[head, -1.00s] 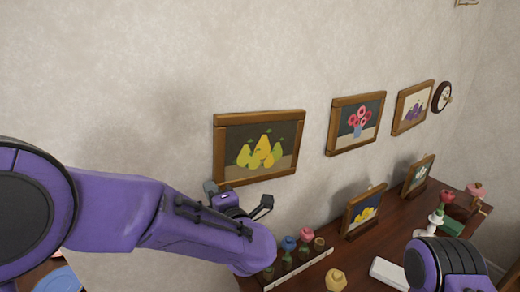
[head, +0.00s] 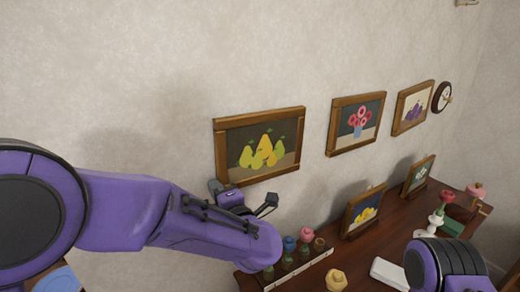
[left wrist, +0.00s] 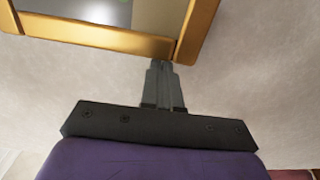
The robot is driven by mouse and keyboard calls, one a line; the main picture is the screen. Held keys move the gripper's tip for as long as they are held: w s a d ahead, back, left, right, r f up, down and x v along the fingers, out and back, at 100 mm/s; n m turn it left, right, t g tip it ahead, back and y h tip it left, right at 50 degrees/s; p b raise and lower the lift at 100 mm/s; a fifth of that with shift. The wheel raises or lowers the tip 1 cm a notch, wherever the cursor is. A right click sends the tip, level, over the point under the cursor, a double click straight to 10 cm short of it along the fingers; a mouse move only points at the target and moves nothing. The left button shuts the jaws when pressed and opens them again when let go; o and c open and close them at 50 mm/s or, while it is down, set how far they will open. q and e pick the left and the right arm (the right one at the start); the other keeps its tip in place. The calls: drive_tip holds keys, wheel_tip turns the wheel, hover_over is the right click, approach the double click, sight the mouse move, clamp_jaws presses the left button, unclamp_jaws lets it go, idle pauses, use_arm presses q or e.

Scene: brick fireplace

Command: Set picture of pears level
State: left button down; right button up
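The picture of pears (head: 262,147), in a brown wooden frame, hangs on the wall left of centre in the head view. Its top edge runs roughly in line with that of the neighbouring flower picture; I cannot tell whether it is exactly level. My left gripper (head: 213,187) is at the frame's lower left corner. In the left wrist view its two fingers (left wrist: 164,68) are together, with tips at the frame's (left wrist: 100,36) edge near a corner. Nothing shows between them; I cannot tell if they touch the frame. My right gripper is out of view.
The flower picture (head: 356,124), plum picture (head: 413,107) and round clock (head: 442,97) hang to the right. Below, a brown table (head: 385,245) holds small framed pictures (head: 364,212), several small vases (head: 289,252) and other small items. Wall left of the pear picture is bare.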

use_arm(q)
drive_tip(key=shift+w+d, duration=0.1)
drive_tip(key=shift+d, duration=0.05)
drive_tip(key=shift+s+a, duration=0.6)
drive_tip(key=shift+a, duration=0.2)
drive_tip(key=p+v, duration=0.1)
drive_tip(key=v, duration=0.7)
